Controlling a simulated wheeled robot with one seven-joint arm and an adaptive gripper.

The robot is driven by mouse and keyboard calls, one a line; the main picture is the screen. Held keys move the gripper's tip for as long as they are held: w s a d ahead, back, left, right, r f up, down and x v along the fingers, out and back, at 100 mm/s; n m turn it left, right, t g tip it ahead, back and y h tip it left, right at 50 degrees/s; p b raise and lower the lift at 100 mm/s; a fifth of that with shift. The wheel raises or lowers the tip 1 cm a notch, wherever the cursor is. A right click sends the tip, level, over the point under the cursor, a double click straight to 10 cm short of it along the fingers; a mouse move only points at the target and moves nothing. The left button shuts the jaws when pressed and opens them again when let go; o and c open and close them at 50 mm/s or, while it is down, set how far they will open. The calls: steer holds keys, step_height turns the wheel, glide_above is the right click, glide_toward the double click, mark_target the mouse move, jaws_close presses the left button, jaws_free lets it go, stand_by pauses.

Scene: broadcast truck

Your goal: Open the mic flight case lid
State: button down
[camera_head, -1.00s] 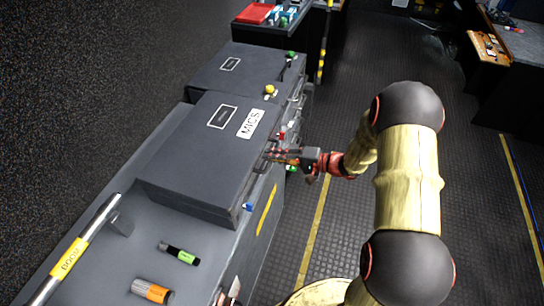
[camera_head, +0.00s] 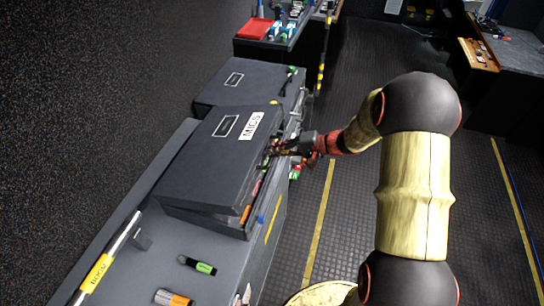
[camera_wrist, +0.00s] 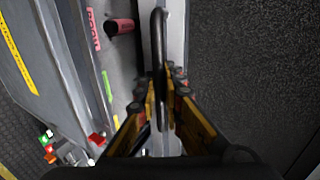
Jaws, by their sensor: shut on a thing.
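The mic flight case is dark grey, with a white "MICS" label on its lid (camera_head: 205,165), and sits on a grey counter. The lid is tilted slightly up at its right edge, leaving a narrow gap above the case body (camera_head: 225,226) with coloured items showing in it. My gripper (camera_head: 280,148) is at the lid's right side. In the wrist view, its fingers (camera_wrist: 160,108) are shut on a dark bar-shaped handle (camera_wrist: 158,45) of the lid. The contact point is partly hidden in the head view.
A second dark case (camera_head: 250,84) stands just behind. A boom pole (camera_head: 98,270) and a green-banded mic (camera_head: 198,265) lie on the counter's near part. A red tray (camera_head: 254,28) is on the far table. Ribbed floor is open to the right.

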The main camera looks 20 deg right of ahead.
steer(key=w+a+r+g+h+p, duration=0.2)
steer(key=w+a+r+h+p, duration=0.3)
steer(key=r+p, duration=0.55)
steer(key=w+a+r+g+h+p, duration=0.15)
steer(key=w+a+r+p, duration=0.25)
steer(key=a+r+p, duration=0.6)
steer(key=w+a+r+p, duration=0.4)
steer(key=w+a+p, duration=0.4)
steer(key=w+a, duration=0.5)
steer(key=a, duration=0.3)
steer(key=shift+w+r+g+y, duration=0.15)
steer(key=shift+w+g+y, duration=0.2)
steer(key=shift+w, duration=0.05)
steer(key=shift+a, duration=0.1)
steer(key=c, duration=2.2)
jaws_free()
steer(key=shift+o, duration=1.2)
steer(key=shift+s, duration=0.1)
steer(key=v, duration=1.2)
